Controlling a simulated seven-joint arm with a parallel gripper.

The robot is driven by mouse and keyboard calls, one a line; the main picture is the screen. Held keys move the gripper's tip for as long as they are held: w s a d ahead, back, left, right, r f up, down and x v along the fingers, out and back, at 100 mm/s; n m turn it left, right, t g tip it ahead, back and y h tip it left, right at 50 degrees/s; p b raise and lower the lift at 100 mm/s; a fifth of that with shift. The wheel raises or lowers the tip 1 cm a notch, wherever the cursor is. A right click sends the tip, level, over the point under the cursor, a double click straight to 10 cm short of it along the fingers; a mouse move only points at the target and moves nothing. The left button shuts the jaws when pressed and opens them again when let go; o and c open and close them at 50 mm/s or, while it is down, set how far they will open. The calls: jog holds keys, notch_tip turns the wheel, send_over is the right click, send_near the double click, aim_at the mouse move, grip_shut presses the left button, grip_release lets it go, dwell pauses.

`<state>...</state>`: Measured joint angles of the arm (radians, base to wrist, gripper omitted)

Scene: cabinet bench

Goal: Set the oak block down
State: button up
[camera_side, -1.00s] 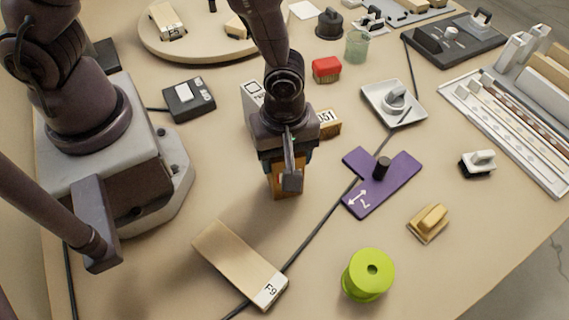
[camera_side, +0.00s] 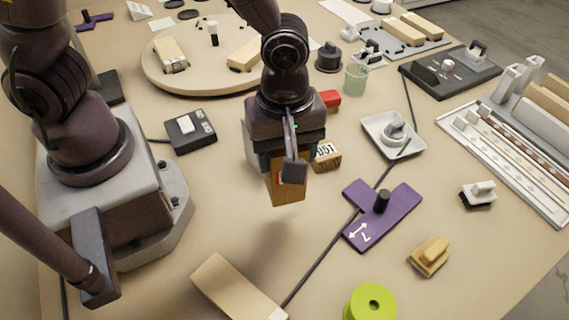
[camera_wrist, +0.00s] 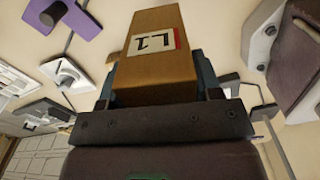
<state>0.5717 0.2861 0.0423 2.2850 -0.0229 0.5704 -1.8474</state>
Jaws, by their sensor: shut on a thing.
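The oak block (camera_side: 286,186) is a brown wooden block held upright in my gripper (camera_side: 288,165). It hangs above the table, with a soft shadow on the tabletop below it. In the wrist view the oak block (camera_wrist: 150,55) shows a white label reading "L1" with a red edge. My gripper (camera_wrist: 152,92) is shut on it, with a finger at each side. The upper part of the block is hidden by the gripper in the side view.
A pale block (camera_side: 235,291) lies in front, near a lime spool (camera_side: 370,304). A purple T-shaped plate (camera_side: 382,215) lies to the right, and block "051" (camera_side: 327,156) stands just behind my gripper. A black cable crosses the table. Table between gripper and pale block is clear.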

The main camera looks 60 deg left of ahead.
jog(key=r, duration=0.9)
jog(key=shift+w+a+r, duration=0.1)
jog(key=shift+a+r, duration=0.2)
jog(key=shift+r, duration=0.1)
jog(key=s+a+n, duration=0.2)
jog(key=a+n, duration=0.1)
jog(key=a, duration=1.6)
jog(key=shift+w+a+f, duration=0.55)
jog(key=shift+w+f, duration=1.7)
jog(key=shift+f, duration=0.8)
jog(key=shift+w+a+f, duration=0.6)
jog(key=shift+w+f, duration=1.6)
jog(key=shift+f, duration=0.85)
jog(key=shift+w+a+f, duration=0.55)
jog(key=shift+w+f, duration=1.7)
jog(key=shift+f, duration=0.8)
